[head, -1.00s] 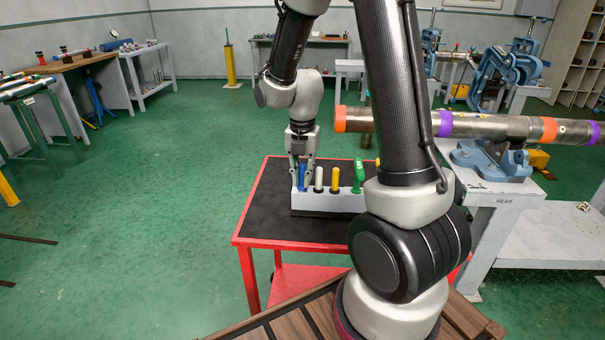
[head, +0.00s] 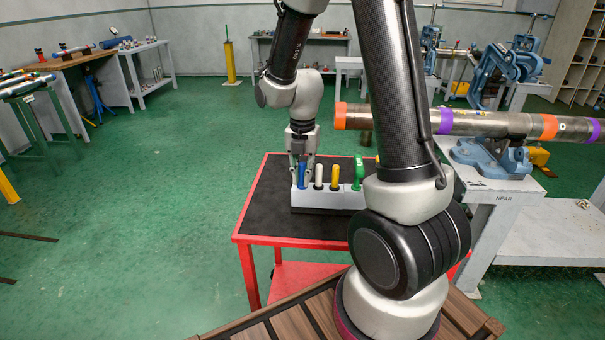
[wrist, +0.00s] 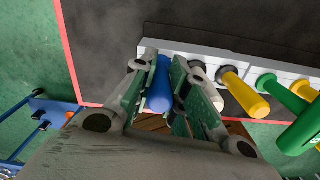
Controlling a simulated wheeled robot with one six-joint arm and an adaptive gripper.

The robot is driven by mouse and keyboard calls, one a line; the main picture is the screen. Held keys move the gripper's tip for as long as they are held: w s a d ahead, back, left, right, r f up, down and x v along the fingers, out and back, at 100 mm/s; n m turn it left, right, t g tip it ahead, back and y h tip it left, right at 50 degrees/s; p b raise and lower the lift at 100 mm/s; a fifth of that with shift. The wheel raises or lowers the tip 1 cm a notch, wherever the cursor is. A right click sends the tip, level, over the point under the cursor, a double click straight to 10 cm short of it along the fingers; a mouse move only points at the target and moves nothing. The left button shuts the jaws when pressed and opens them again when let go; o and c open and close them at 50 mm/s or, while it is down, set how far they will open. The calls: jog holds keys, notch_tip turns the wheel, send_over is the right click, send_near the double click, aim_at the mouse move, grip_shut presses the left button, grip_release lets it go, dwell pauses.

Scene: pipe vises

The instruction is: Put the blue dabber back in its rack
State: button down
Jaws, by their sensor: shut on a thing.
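The blue dabber (head: 303,176) stands upright at the left end of the pale grey rack (head: 328,201). In the wrist view the blue dabber (wrist: 160,86) is between the two green-padded fingers of my gripper (wrist: 165,95). My gripper (head: 303,172) is shut on the dabber from above. The dabber's lower end is hidden by the rack and fingers, so I cannot tell how deep it sits. The rack (wrist: 190,50) also shows in the wrist view.
A white dabber (head: 319,176), a yellow dabber (head: 335,177) and a green dabber (head: 358,174) stand to the right in the rack. The red cart (head: 262,240) has a black top with free room. A long pipe (head: 470,122) lies in a vise at right.

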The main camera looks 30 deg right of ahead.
jog(key=c, duration=1.3)
grip_release()
jog(key=shift+f, duration=0.1)
jog(key=shift+c, duration=0.2)
notch_tip(320, 180, up, 12)
jog(key=shift+s+r, duration=0.1)
